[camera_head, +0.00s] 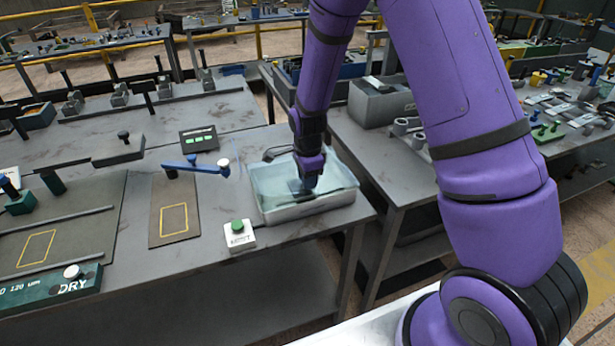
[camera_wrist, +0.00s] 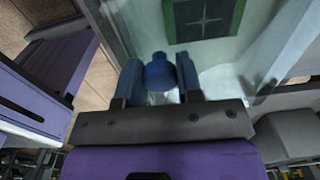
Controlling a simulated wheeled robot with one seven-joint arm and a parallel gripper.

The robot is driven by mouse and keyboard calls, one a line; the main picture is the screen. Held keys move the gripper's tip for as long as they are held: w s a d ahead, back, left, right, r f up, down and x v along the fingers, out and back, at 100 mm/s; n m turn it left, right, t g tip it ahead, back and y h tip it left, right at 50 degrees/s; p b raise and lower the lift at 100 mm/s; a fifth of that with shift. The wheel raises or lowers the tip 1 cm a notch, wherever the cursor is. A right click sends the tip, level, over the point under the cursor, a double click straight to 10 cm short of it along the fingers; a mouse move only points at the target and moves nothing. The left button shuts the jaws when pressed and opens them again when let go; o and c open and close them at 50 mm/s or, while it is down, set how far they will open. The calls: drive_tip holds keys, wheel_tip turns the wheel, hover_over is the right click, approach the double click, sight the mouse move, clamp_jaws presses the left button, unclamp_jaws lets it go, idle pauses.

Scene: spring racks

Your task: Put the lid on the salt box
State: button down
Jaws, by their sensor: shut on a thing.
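The salt box (camera_head: 305,212) is a pale, low tray near the right front edge of the grey bench in the head view. The lid (camera_head: 338,176) is a clear, bluish pane over the box's top. In the wrist view, my gripper (camera_wrist: 159,86) is shut on the lid's round blue knob (camera_wrist: 159,71), one finger on each side. The clear lid pane (camera_wrist: 130,25) spreads beyond the fingers. In the head view my gripper (camera_head: 306,183) points down over the box and hides the knob. I cannot tell whether the lid touches the rim all round.
A dark plate with a green border and a pale cross (camera_wrist: 205,17) shows through the pane. A white box with a green button (camera_head: 239,236) stands just left of the salt box. A blue lever (camera_head: 195,167) and a display with green bars (camera_head: 199,138) are farther left. A grey bin (camera_head: 380,103) stands behind right.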

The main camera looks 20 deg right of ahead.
drive_tip(key=shift+f, duration=0.35)
drive_tip(key=shift+c, duration=1.1)
unclamp_jaws()
drive_tip(key=shift+r, duration=3.5)
